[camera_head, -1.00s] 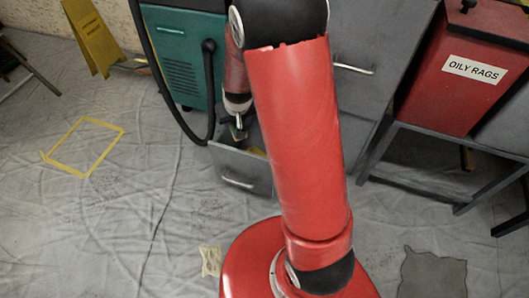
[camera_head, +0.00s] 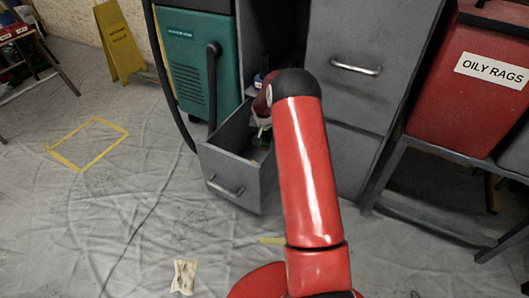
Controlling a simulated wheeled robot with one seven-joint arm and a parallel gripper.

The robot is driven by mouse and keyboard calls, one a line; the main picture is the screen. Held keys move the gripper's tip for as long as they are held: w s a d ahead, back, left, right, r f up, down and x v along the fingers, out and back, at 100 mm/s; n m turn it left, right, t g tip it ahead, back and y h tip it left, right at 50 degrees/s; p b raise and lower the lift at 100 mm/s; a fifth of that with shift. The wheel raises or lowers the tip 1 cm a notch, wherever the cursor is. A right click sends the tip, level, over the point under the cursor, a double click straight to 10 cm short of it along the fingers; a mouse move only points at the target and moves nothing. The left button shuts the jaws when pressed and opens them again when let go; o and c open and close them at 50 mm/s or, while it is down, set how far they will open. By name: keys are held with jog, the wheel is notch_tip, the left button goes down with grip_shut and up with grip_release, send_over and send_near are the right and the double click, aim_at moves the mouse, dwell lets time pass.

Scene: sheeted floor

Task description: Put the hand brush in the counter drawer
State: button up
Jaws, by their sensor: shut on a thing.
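The counter drawer (camera_head: 222,178) is a grey metal box pulled open from the cabinet, with a silver handle on its front. My gripper (camera_head: 262,128) is over the back part of the drawer opening, pointing down, and is partly hidden by my red arm. It is shut on a small greenish thing (camera_head: 262,134), which seems to be the hand brush. Only a sliver of it shows, so I cannot tell whether it touches the drawer floor.
A grey cabinet (camera_head: 357,40) stands behind my arm. A teal machine (camera_head: 196,60) with a black hose is left of the drawer. A red OILY RAGS bin (camera_head: 470,100) stands at right. A yellow floor sign (camera_head: 118,42) is at back left. The sheeted floor at left is mostly clear.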

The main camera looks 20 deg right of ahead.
notch_tip(320, 180, down, 8)
jog(key=shift+f+b, duration=0.2)
jog(key=shift+b, duration=0.3)
jog(key=shift+w+d+f, duration=0.1)
jog(key=shift+w+f, duration=0.05)
jog(key=shift+w+d, duration=0.1)
jog(key=shift+w, duration=0.15)
jog(key=w, duration=0.1)
jog(key=w+d, duration=0.1)
jog(key=shift+w+d+f+b, duration=0.3)
jog(key=shift+w+f+b, duration=0.05)
jog(key=shift+f, duration=0.15)
jog(key=shift+f, duration=0.2)
jog(key=o, duration=1)
